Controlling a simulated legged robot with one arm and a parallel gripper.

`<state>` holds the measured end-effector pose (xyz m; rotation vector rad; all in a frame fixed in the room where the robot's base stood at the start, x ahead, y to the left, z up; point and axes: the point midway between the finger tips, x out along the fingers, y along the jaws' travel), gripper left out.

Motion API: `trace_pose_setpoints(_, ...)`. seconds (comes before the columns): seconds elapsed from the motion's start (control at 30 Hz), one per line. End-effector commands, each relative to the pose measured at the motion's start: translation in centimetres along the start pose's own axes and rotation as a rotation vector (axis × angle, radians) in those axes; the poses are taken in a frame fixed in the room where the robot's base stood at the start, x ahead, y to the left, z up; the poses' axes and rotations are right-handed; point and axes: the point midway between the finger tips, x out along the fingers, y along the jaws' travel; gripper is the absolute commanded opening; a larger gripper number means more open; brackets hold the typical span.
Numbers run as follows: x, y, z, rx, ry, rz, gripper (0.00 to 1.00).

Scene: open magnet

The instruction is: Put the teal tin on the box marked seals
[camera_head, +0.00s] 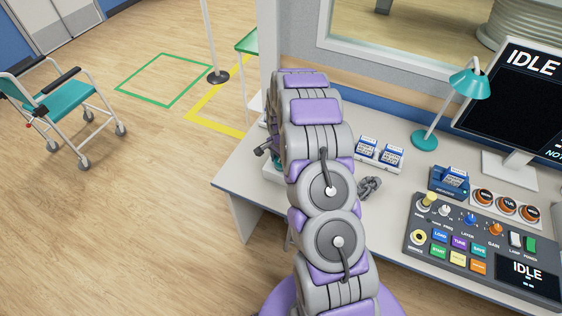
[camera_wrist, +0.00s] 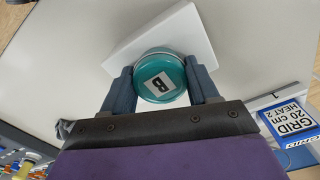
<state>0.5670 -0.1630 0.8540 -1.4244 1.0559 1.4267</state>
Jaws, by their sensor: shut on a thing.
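The teal tin (camera_wrist: 160,75), with a white label reading B, sits between the two fingers of my gripper (camera_wrist: 162,84) in the wrist view. My gripper is shut on it. A plain white block or box (camera_wrist: 188,32) lies behind the tin in that view; I cannot tell whether the tin touches it. In the head view my arm hides most of the gripper and tin; a white edge (camera_head: 273,174) shows beside the arm at the desk's left end. No marking that reads seals is legible in either view.
Small blue-and-white boxes (camera_head: 367,148) stand on the desk right of my arm; one reads GRID (camera_wrist: 290,124) in the wrist view. Further right are a blue holder (camera_head: 449,184), teal lamp (camera_head: 470,84), control panel (camera_head: 480,245) and monitor (camera_head: 510,100). A wheelchair (camera_head: 65,100) stands on open floor.

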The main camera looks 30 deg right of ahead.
Motion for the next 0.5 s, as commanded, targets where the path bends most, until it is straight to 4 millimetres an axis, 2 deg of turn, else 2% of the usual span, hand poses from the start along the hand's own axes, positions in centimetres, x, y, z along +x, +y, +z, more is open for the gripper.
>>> trace_pose_setpoints(0.17,0.12,-0.02,-0.01,0.000,0.000,0.000,0.29)
trace_pose_setpoints(0.2,0.13,-0.02,-0.01,0.000,0.000,0.000,0.62)
trace_pose_setpoints(0.43,0.10,-0.03,-0.03,0.000,0.000,-0.001,0.84)
trace_pose_setpoints(0.5,0.11,-0.03,-0.02,0.000,0.000,-0.001,0.85)
